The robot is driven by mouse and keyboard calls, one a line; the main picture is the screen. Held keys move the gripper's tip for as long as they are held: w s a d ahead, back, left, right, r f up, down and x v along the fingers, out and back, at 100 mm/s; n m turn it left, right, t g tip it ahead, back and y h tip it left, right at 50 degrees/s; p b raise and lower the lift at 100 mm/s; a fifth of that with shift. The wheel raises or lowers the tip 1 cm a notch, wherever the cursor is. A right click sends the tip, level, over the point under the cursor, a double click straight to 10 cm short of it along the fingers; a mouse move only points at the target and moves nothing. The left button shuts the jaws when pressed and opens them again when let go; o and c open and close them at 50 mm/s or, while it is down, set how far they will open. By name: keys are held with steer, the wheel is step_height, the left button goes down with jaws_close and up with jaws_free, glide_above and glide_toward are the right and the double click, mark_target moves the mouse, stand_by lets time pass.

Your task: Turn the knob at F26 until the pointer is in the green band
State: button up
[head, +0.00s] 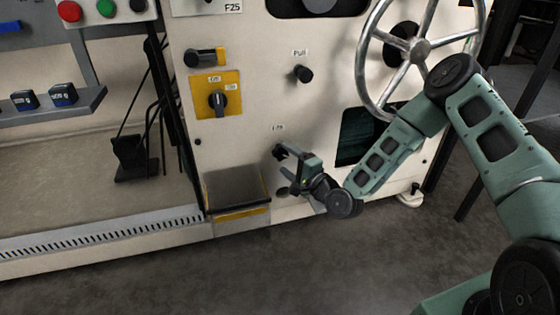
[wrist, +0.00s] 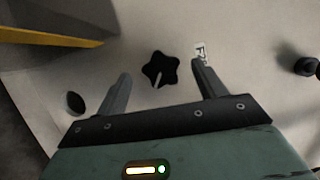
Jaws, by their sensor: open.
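The knob (wrist: 160,69) is a black star-shaped knob on the pale panel in the wrist view, with a white pointer line on its lower part. A small label (wrist: 201,51), only partly readable, sits just right of it. I see no green band in either view. My gripper (wrist: 161,73) is open, with one finger on each side of the knob and a gap to each; I cannot tell its depth from the knob. In the head view my gripper (head: 282,171) is at the lower panel, under a small label (head: 277,128), and hides the knob.
A grey tray with a yellow edge (head: 238,192) juts out left of my gripper. Above are a Pull knob (head: 303,74) and a rotary switch on a yellow plate (head: 217,101). A large handwheel (head: 418,50) stands out at upper right, close to my arm.

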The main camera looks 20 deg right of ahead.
mark_target(280, 154)
steer(key=shift+b+x, duration=0.55)
steer(key=shift+x, duration=1.45)
steer(key=c, duration=1)
steer(key=shift+r+n+p, duration=0.15)
steer(key=shift+n+p, duration=0.15)
steer(key=shift+p, duration=0.1)
